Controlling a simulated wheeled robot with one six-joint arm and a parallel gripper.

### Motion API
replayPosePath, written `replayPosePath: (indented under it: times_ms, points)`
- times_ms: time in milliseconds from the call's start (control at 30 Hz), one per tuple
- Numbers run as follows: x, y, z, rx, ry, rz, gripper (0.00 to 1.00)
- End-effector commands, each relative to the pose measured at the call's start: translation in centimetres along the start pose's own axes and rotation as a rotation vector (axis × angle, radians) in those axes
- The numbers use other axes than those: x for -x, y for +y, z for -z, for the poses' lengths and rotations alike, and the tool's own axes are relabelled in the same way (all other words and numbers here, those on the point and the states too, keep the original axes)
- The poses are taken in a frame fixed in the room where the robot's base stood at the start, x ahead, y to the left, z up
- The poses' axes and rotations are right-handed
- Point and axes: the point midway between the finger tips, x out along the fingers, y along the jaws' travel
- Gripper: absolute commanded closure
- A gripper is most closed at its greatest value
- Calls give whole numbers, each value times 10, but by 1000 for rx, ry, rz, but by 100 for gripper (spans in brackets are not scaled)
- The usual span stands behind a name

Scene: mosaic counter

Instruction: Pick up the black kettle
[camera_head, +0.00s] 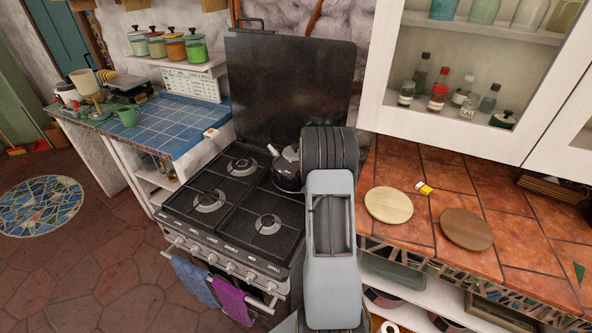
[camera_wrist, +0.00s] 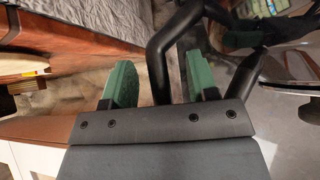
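The kettle (camera_head: 286,168), dark and shiny, stands on the back right burner of the stove, partly hidden behind my arm in the head view. In the wrist view its black bent handle (camera_wrist: 161,70) is close, and a grey, glossy surface at the right looks like its body. My gripper (camera_wrist: 160,85) has two green fingers standing apart. One bar of the handle shows between them, nearer the left finger in the picture, with gaps visible; whether anything touches is unclear. In the head view the fingers are hidden behind my arm.
The stove (camera_head: 225,205) has a tall dark back panel (camera_head: 290,85) close behind the kettle. The tiled counter at the right holds two round boards (camera_head: 389,205) (camera_head: 466,229). A white wall cabinet (camera_head: 450,133) hangs above it. A blue-tiled counter (camera_head: 165,120) with a green mug stands left.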

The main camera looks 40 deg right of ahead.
Motion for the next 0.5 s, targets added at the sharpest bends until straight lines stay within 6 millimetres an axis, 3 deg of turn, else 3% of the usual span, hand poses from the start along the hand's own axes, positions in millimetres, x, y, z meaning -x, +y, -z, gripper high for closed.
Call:
replayPosePath:
  times_ms: [67, 500]
  points:
    - [0, 0, 0, 0, 0, 0, 53]
    - [0, 0, 0, 0, -1, -1, 95]
